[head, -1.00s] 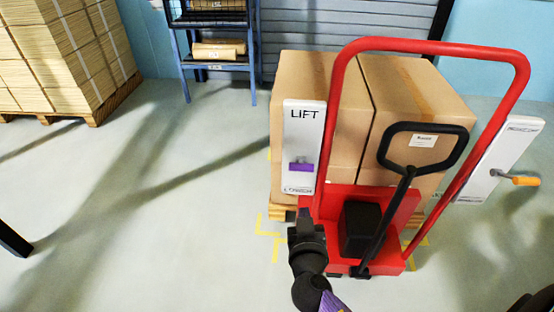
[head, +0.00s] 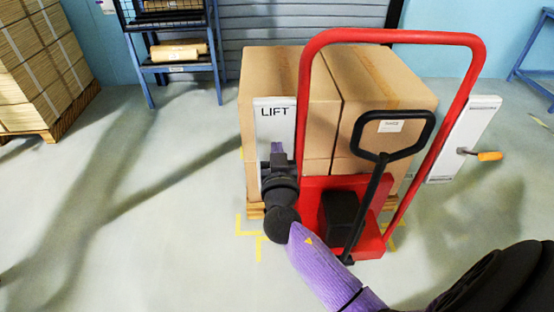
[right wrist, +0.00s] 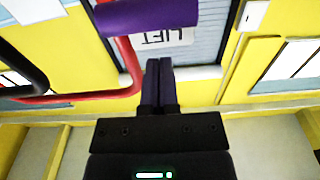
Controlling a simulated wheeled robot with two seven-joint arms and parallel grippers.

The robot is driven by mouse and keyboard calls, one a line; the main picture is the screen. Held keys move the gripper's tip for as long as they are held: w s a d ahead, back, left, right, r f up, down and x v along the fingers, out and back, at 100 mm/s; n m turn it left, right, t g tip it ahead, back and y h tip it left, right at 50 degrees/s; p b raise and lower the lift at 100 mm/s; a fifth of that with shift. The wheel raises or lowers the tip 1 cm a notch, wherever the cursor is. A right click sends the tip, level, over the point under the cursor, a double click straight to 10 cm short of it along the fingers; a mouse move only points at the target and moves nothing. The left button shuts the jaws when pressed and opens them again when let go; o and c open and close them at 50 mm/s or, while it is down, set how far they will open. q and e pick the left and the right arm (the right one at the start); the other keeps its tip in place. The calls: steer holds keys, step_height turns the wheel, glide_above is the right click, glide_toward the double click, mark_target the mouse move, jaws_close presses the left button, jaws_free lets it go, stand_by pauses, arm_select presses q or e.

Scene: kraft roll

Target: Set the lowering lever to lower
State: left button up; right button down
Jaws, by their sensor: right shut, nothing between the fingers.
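The control panel (head: 272,108) is a white upright plate on the left of the red pallet truck, with LIFT at its top. Its lower end is hidden behind my right gripper. The purple lever (head: 277,147) shows only in part, just above that gripper. My right gripper (head: 278,158) is shut and empty in front of the panel. In the right wrist view the lever (right wrist: 145,15) is a purple bar above the closed fingertips (right wrist: 160,64); I cannot tell whether they touch. The LIFT label (right wrist: 167,38) appears upside down there. My left gripper is not in view.
The red pallet truck (head: 477,70) has a black handle loop (head: 362,143) and carries cardboard boxes (head: 400,85). A white panel with an orange crank (head: 489,156) is on its right. Stacked cardboard (head: 35,60) and a blue rack (head: 180,65) stand behind. Floor at left is clear.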

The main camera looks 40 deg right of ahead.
steer(key=shift+x, duration=1.05)
steer(key=shift+s+a+f+b, duration=0.1)
steer(key=shift+s+f+b, duration=0.15)
steer(key=shift+f, duration=0.35)
steer(key=shift+s+a+f+b, duration=0.15)
steer(key=shift+f+b, duration=0.1)
steer(key=shift+f, duration=0.35)
steer(key=shift+s+a+f, duration=0.25)
steer(key=shift+s+f, duration=0.15)
steer(key=shift+f, duration=0.1)
